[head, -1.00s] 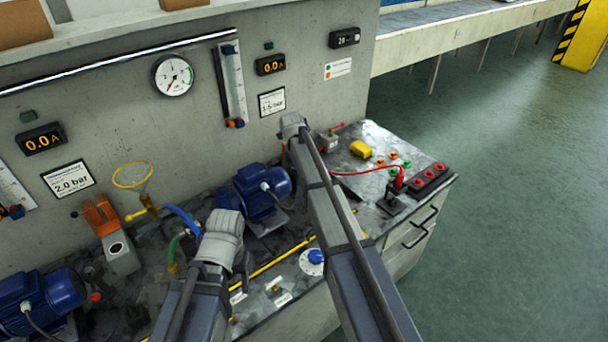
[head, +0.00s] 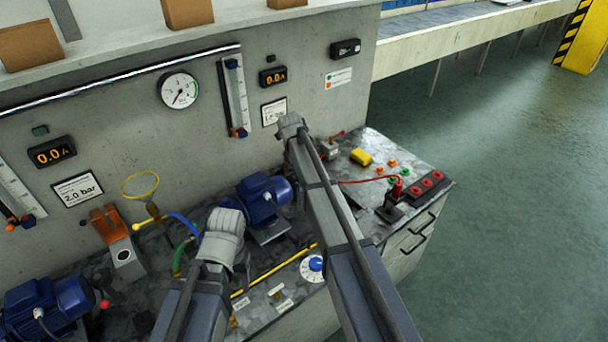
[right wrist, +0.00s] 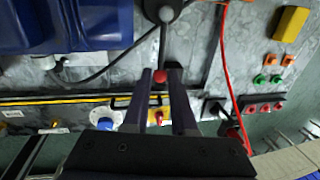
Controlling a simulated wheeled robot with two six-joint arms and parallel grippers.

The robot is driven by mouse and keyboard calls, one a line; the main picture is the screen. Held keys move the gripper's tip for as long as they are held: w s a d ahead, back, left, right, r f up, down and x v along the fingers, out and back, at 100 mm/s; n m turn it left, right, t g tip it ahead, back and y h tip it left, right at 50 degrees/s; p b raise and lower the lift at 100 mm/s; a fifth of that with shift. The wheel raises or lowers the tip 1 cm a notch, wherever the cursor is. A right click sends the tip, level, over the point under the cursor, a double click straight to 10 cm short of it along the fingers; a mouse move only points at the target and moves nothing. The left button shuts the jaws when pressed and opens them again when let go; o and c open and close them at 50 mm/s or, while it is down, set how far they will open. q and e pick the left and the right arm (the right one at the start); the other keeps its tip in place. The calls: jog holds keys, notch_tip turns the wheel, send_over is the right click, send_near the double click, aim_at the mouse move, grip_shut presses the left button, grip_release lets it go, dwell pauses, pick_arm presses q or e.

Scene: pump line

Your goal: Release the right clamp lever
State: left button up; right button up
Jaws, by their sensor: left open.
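The right clamp lever shows in the right wrist view as a grey rod with a red ball knob (right wrist: 159,76). The rod runs up from the knob to a dark round fitting (right wrist: 163,13). My right gripper (right wrist: 162,78) has its two fingertips on either side of the knob; whether they press on it cannot be told. In the head view my right arm covers this lever. The right blue pump motor (head: 264,196) stands beside that arm. My left gripper (head: 226,222) is open over the bench, left of the motor, its fingertips mostly hidden.
A left pump motor (head: 48,302) with a red knob (head: 104,303) sits at lower left. A blue dial (head: 316,264) is at the bench front. A yellow block (head: 361,157), a red cable and a red socket strip (head: 427,185) lie to the right. The floor beyond is clear.

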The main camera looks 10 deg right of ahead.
pick_arm(q)
notch_tip(320, 180, up, 3)
jog(key=shift+f+p, duration=0.1)
jog(key=shift+p, duration=0.85)
pick_arm(e)
jog(key=r, duration=0.3)
jog(key=shift+s+a, duration=0.15)
jog(key=shift+a, duration=0.15)
jog(key=shift+o, duration=0.2)
